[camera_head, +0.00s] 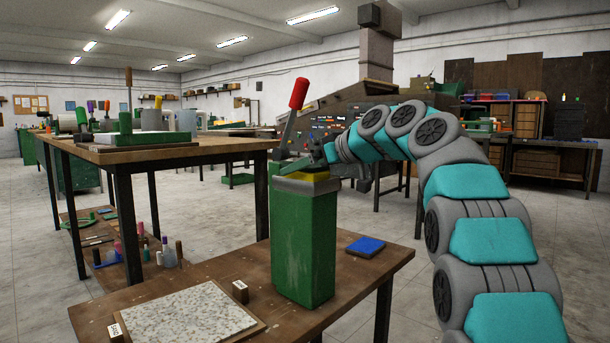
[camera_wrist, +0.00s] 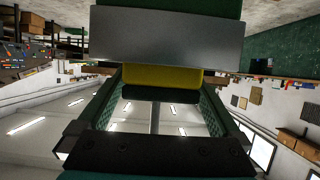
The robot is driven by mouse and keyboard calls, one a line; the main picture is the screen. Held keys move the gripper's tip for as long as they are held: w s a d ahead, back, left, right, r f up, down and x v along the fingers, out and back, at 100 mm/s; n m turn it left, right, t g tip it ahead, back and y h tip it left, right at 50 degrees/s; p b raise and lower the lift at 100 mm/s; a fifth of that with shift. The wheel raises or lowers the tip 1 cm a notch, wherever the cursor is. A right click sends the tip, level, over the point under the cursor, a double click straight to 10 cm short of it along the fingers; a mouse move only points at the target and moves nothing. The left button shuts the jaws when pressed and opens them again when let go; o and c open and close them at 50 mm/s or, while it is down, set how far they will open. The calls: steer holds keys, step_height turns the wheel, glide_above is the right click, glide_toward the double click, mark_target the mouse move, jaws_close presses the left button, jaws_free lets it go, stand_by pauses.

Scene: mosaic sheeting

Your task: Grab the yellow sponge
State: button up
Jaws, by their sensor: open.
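The yellow sponge (camera_head: 312,185) lies on top of the tall green block (camera_head: 304,245) on the near workbench. In the wrist view the yellow sponge (camera_wrist: 160,76) shows as a band beneath a grey plate-like edge (camera_wrist: 165,38), which hides part of it. My gripper (camera_head: 298,168) is at the top of the green block, right by the sponge. In the wrist view my gripper (camera_wrist: 161,84) is open, one finger on either side of the yellow band. I cannot tell whether the fingers touch it.
A red-handled lever (camera_head: 299,94) rises beside my gripper. The near workbench (camera_head: 215,268) holds a speckled slab (camera_head: 185,318), a small labelled block (camera_head: 240,291) and a blue pad (camera_head: 366,245). A longer table (camera_head: 165,155) with tools stands at left. Floor is open at right.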

steer(key=c, duration=1.4)
steer(key=shift+r, duration=0.1)
